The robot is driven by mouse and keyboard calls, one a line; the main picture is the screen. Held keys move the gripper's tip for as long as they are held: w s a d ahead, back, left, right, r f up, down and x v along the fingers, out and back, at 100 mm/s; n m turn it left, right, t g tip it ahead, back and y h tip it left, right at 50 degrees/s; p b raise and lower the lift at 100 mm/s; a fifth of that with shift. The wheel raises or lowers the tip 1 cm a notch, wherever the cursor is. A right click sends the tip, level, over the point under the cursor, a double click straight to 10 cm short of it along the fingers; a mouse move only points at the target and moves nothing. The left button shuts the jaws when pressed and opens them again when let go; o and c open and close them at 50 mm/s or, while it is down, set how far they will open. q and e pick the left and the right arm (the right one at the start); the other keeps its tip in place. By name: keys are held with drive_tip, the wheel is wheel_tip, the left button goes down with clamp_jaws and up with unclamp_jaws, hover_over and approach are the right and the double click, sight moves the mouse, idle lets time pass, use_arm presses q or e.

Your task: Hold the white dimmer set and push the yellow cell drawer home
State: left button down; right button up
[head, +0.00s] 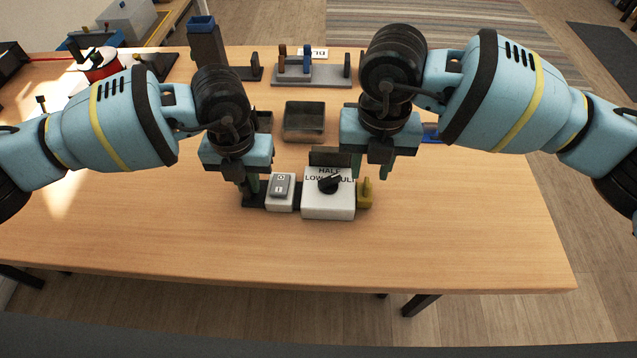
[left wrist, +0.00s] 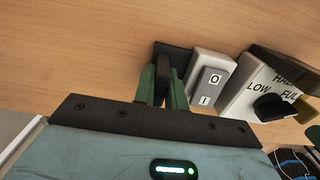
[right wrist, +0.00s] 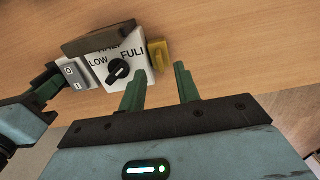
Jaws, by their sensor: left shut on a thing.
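The white dimmer set (head: 328,206) sits on the table with a black knob (head: 329,184) and the words LOW, HALF and FULL on top. A grey rocker switch (head: 281,184) marked O and I is on its left part. My left gripper (left wrist: 164,92) is shut on the dark upright grip (left wrist: 168,72) at the set's left end. The yellow cell drawer (head: 366,194) sticks out of the set's right side; it also shows in the right wrist view (right wrist: 160,55). My right gripper (right wrist: 160,76) is open and empty, just beside the drawer, apart from it.
A dark upright plate (head: 330,157) stands behind the dimmer set. Further back are a dark tray (head: 304,120), a grey rack (head: 310,76) with upright posts, and a dark stand with a blue top (head: 203,38). The table front and right are clear.

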use_arm(q)
drive_tip(key=c, duration=1.4)
unclamp_jaws()
use_arm(e)
wheel_tip(320, 180, up, 8)
drive_tip(key=shift+r, duration=0.2)
use_arm(q)
drive_tip(key=shift+o, duration=0.2)
wheel_tip(320, 180, up, 12)
